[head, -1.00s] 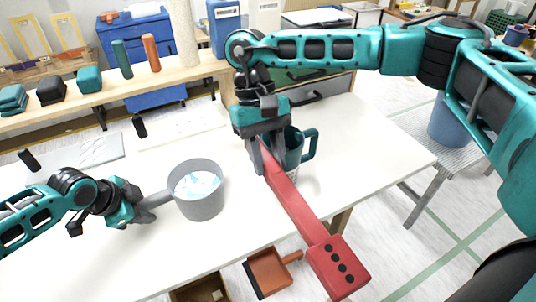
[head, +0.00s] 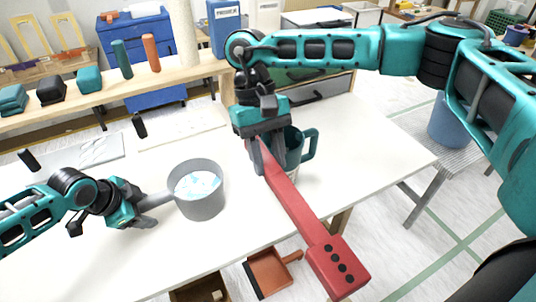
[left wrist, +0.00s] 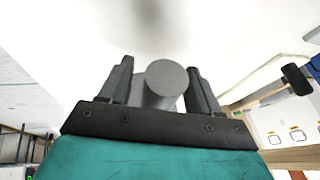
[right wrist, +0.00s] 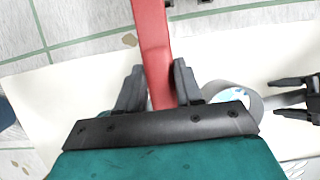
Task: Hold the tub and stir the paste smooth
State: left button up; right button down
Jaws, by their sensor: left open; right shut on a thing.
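The grey tub (head: 200,207) stands upright on the white table in the head view, with white and pale blue paste (head: 197,185) inside. Its round grey handle (head: 156,200) points left; the handle's end (left wrist: 166,78) shows between the fingers in the left wrist view. My left gripper (head: 146,205) is open around the handle's end. My right gripper (head: 265,165) is shut on the shaft of a red paddle (head: 296,210), right of the tub. The paddle's broad head, with several dark holes, slants down toward the viewer, beyond the table's front edge.
A teal mug (head: 294,148) stands right behind my right gripper. A brown dustpan (head: 268,272) lies below the table's front edge. A shelf (head: 110,92) with rolls and blocks runs along the back. The table's right part (head: 370,150) is clear.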

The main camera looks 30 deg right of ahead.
pick_arm(q)
jog(key=shift+r, duration=0.1)
pick_arm(e)
jog(key=shift+r, duration=0.15)
pick_arm(q)
jog(key=shift+p+v, duration=0.85)
jog(key=shift+p, duration=0.3)
pick_arm(e)
jog(key=shift+r, duration=1.05)
jog(key=shift+f, duration=0.15)
pick_arm(q)
jog(key=shift+b+x, duration=0.85)
jog(key=shift+x, duration=0.1)
pick_arm(e)
jog(key=shift+f, duration=0.7)
pick_arm(q)
grip_shut()
